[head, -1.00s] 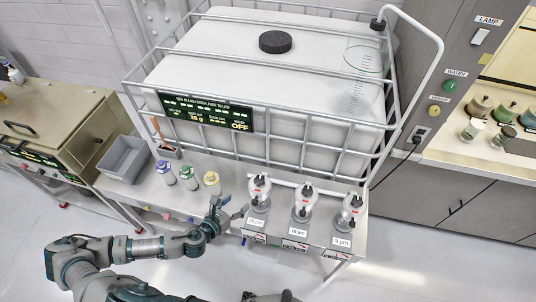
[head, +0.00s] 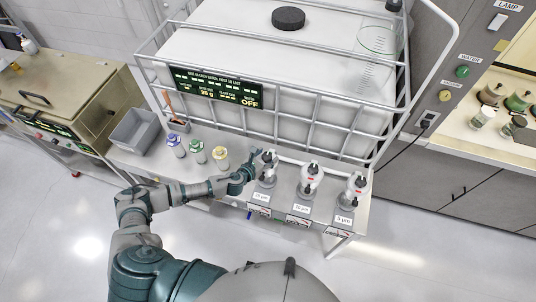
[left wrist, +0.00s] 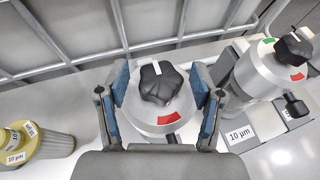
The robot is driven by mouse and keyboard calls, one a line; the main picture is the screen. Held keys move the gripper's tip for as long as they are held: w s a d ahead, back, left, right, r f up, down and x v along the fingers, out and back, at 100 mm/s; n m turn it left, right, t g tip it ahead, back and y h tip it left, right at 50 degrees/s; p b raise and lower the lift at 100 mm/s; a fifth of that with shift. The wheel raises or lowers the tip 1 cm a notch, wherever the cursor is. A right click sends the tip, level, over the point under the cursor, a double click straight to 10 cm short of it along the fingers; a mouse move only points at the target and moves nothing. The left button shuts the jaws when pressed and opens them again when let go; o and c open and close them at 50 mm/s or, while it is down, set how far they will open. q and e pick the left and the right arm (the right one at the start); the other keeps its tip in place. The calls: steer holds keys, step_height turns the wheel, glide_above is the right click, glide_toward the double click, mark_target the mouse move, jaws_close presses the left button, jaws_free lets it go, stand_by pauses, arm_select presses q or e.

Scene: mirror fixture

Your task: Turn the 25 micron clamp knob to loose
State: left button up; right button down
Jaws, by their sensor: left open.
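The 25 micron clamp knob (head: 269,157) is black and tops the leftmost of three clear-and-grey units on the bench. In the left wrist view the lobed knob (left wrist: 161,84) has a white pointer line directed up and slightly left. A red mark (left wrist: 168,118) shows on the pale disc below it; no green mark is visible there. My left gripper (head: 245,173) is open, its blue-padded fingers on either side of the knob in the left wrist view (left wrist: 160,88). Gaps show between pads and knob. My right gripper is not in view.
The 10 µm unit (head: 309,178) and 5 µm unit (head: 352,191) stand to the right. Several colour-capped bottles (head: 198,151) and a grey bin (head: 134,131) stand left. A caged white tank (head: 270,80) rises close behind.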

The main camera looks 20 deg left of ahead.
arm_select(q)
steer(key=shift+w+d+f, duration=0.2)
steer(key=shift+w+f, duration=0.05)
steer(key=shift+w, duration=0.35)
steer(key=shift+a, duration=0.1)
steer(key=c, duration=1.2)
